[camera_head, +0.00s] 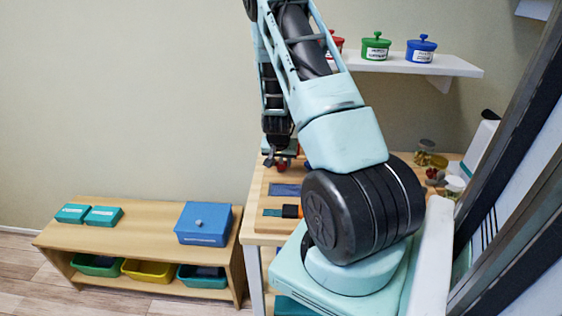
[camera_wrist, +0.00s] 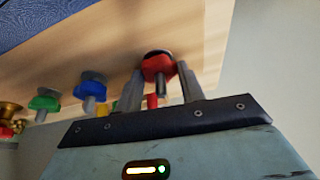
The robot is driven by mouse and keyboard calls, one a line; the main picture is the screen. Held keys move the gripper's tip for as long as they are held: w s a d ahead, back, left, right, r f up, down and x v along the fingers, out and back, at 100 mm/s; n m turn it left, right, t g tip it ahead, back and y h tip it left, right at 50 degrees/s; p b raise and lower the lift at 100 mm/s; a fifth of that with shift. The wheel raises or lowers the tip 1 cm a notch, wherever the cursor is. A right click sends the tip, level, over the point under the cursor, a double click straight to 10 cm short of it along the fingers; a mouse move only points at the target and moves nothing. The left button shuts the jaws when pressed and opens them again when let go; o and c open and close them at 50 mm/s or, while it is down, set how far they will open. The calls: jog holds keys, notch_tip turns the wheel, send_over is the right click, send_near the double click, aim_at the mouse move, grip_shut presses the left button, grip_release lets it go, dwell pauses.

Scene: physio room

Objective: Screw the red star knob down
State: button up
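The red star knob (camera_wrist: 157,67) is in the upper middle of the wrist view, by the edge of a wooden board (camera_wrist: 205,45). My gripper (camera_wrist: 160,78) has one finger on each side of it. The fingertips appear to touch the knob's sides, so the gripper looks shut on it. A small red piece shows lower down between the fingers; I cannot tell what it is. In the head view my arm reaches down over the wooden worktop (camera_head: 257,226), and small red parts show at my gripper's end, too small to make out.
A blue knob (camera_wrist: 92,88) and a green knob (camera_wrist: 44,101) stand left of the red one, with a brass-coloured part (camera_wrist: 10,112) beyond. Several jars stand on the worktop's right. A white shelf (camera_head: 455,66) holds lidded pots. A low bench (camera_head: 150,215) with boxes stands left.

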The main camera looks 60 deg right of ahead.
jog(key=o, duration=0.4)
jog(key=shift+r, duration=0.2)
jog(key=p+v, duration=0.1)
jog(key=v, duration=1.6)
jog(key=shift+a+p, duration=0.2)
jog(key=shift+p, duration=0.1)
jog(key=shift+s, duration=0.15)
jog(key=shift+c, duration=0.2)
